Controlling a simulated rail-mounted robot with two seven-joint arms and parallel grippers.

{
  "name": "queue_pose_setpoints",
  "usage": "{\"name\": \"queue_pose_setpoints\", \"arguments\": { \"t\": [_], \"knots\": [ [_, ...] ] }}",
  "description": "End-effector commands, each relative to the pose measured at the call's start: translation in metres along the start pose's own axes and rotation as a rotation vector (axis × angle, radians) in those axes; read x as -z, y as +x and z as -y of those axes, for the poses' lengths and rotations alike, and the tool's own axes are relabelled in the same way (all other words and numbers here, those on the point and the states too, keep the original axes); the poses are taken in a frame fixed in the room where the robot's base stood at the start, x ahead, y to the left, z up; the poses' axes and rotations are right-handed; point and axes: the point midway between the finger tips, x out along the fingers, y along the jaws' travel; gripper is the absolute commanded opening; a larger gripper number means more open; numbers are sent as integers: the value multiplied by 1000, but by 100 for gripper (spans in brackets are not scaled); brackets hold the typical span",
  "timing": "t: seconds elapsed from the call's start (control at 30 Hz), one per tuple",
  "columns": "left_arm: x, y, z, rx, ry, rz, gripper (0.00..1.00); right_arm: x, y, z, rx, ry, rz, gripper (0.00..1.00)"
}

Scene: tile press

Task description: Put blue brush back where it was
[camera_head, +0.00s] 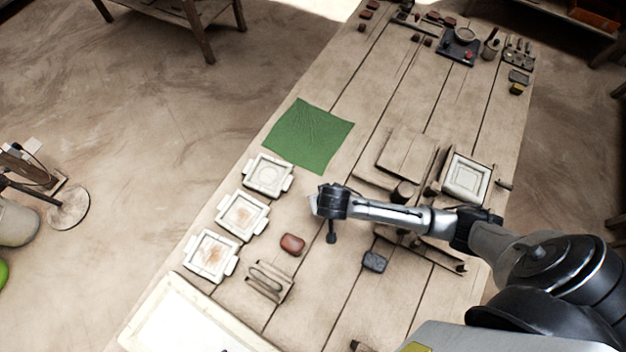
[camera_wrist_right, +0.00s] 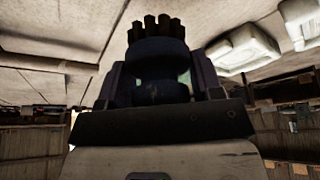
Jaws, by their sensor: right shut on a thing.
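My right gripper (camera_head: 328,205) hangs over the middle of the table, to the right of the white square moulds. In the right wrist view my right gripper (camera_wrist_right: 158,85) is shut on a dark blue brush (camera_wrist_right: 155,50). Its dark brown bristles point away from the jaws, toward the top of the picture. In the head view the gripper and wrist mostly hide the brush, and its colour cannot be made out there. My left gripper is in neither view.
Three white moulds (camera_head: 243,215) line the left edge, below a green cloth (camera_head: 308,136). A red block (camera_head: 292,244), a blue-grey block (camera_head: 374,262) and a small slotted wooden rack (camera_head: 268,283) lie near the gripper. A wooden press (camera_head: 408,155) stands right. A white-topped tray (camera_head: 180,315) lies lower left.

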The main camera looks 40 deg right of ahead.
Motion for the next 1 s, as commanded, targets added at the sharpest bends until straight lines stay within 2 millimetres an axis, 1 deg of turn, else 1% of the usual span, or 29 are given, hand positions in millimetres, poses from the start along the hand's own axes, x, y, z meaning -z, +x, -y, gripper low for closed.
{"name": "queue_pose_setpoints", "arguments": {
  "t": [0.03,0.1,0.3,0.47,0.57,0.7,0.8,1.0],
  "knots": [
    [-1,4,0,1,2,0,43,3,8,8,1,1,-1,41],
    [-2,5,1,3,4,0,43,6,16,16,0,0,-1,41],
    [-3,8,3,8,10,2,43,10,26,28,-1,1,0,41],
    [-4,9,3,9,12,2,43,10,30,30,-1,0,0,41],
    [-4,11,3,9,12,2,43,6,38,29,-2,0,0,41],
    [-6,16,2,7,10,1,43,-1,56,29,-3,-2,1,41],
    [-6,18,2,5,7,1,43,-5,64,29,-2,0,0,41],
    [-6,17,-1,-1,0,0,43,-5,64,29,-1,0,-1,41]
  ]
}}
